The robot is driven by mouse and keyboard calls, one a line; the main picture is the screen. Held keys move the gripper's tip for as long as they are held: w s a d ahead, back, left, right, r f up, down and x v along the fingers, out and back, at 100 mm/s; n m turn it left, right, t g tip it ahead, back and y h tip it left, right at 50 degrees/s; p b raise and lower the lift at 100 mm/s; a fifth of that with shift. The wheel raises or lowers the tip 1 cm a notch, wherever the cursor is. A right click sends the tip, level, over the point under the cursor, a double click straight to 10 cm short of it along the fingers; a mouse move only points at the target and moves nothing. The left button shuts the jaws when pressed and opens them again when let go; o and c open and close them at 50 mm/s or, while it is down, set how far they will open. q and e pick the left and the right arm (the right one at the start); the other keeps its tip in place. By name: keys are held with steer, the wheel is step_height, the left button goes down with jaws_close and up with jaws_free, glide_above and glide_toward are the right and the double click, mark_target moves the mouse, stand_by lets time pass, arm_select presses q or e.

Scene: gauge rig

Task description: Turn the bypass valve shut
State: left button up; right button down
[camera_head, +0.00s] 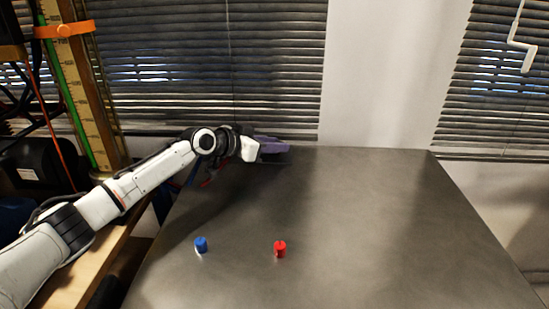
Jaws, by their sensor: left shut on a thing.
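My left arm reaches in from the left over the grey metal table (370,240). A blue knob-like cylinder (201,244) and a red one (280,248) stand apart on the near part of the table, well clear of the gripper. I cannot tell which thing is the bypass valve. My right gripper is not in view.
A wooden bench (82,272) and a tall upright with a scale and green strip (82,100) stand at the left, beside dark equipment and cables. Window blinds (215,70) hang behind the table. The table's middle and right are clear.

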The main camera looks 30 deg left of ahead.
arm_select(q)
steer(key=shift+a+r, duration=0.1)
steer(key=shift+a, duration=0.05)
steer(key=o, duration=1.1)
steer(key=shift+c, duration=0.2)
steer(key=shift+s, duration=0.1)
steer(key=v, duration=0.9)
steer(key=shift+s+a, duration=0.15)
steer(key=shift+s+r, duration=0.1)
steer(key=shift+s, duration=0.25)
